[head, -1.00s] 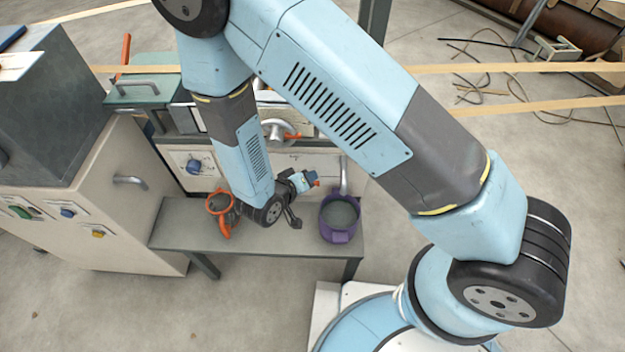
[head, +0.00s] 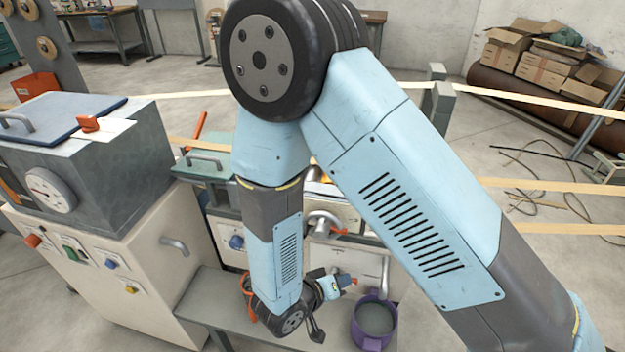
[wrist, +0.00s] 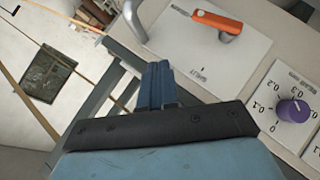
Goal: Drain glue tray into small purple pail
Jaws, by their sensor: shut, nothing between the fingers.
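The small purple pail (head: 373,322) stands upright on the grey bench, below the metal spout (head: 385,272) on the machine's pale front. Its inside looks grey; I cannot tell whether it holds glue. My gripper (head: 329,287) is in front of that panel, left of the pail and above the bench. In the wrist view its blue fingers (wrist: 158,84) are shut and empty. Beyond them are the spout (wrist: 135,20) and an orange-handled lever (wrist: 217,22), apart from the fingers. I cannot make out the glue tray itself; my arm hides part of the machine.
An orange container (head: 247,288) on the bench (head: 215,295) is partly hidden behind my arm. A pale cabinet (head: 120,265) with knobs stands at left. A purple dial knob (wrist: 293,110) is on the panel.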

